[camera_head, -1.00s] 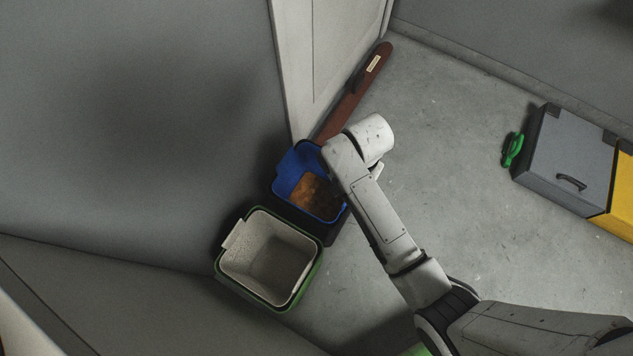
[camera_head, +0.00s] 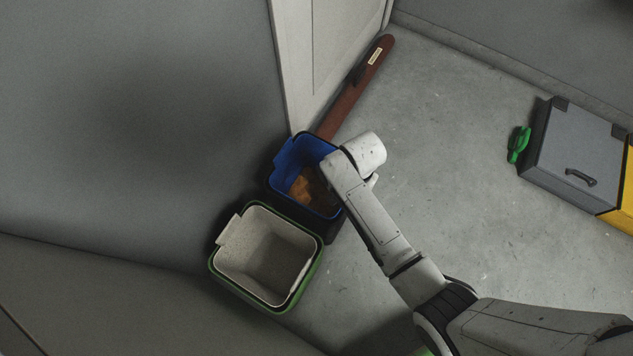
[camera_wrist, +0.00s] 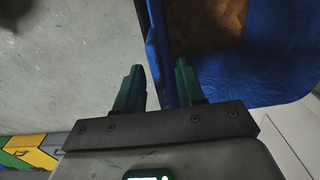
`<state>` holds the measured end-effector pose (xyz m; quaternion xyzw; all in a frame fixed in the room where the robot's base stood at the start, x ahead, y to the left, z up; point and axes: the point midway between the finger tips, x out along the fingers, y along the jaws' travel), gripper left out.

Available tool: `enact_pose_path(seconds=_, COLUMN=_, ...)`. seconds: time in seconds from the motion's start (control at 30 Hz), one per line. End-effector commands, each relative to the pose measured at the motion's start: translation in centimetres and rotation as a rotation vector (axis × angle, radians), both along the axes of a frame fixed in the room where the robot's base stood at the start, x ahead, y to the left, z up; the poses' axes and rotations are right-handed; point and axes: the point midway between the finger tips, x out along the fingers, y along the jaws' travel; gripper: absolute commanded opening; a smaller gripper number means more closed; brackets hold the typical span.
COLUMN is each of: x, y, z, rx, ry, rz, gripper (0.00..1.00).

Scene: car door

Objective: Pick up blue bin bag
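The blue bin bag (camera_head: 290,153) lines a bin against the wall, with brown contents inside it. In the wrist view the bag (camera_wrist: 275,75) fills the upper right, and its folded edge runs down between my fingers. My gripper (camera_wrist: 158,65) has two dark green fingers, spread apart, one on each side of that edge. I cannot tell whether either finger touches the bag. In the head view my arm's end covers the bin's right edge and hides the fingers.
A green bin with a pale liner (camera_head: 229,231) stands just below the blue one. A long brown object (camera_head: 357,88) lies along the white panel (camera_head: 325,50). A grey case (camera_head: 575,150) and a green object (camera_head: 518,145) are at right. The middle floor is clear.

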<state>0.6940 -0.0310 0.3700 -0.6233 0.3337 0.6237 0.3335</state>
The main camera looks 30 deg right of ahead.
Motion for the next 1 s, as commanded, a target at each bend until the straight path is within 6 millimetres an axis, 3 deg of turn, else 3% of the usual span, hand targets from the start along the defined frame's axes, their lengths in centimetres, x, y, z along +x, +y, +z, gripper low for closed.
enact_pose_path(seconds=0.17, x=0.03, y=0.01, z=0.11, rx=0.001, ry=-0.001, rz=0.0, gripper=0.37)
enact_pose_path(seconds=0.57, x=0.01, y=0.02, z=0.11, rx=0.001, ry=-0.001, rz=0.001, gripper=0.0)
enact_pose_path(seconds=1.0, x=0.0, y=0.02, z=0.1, rx=0.0, ry=0.0, rz=0.001, gripper=0.0)
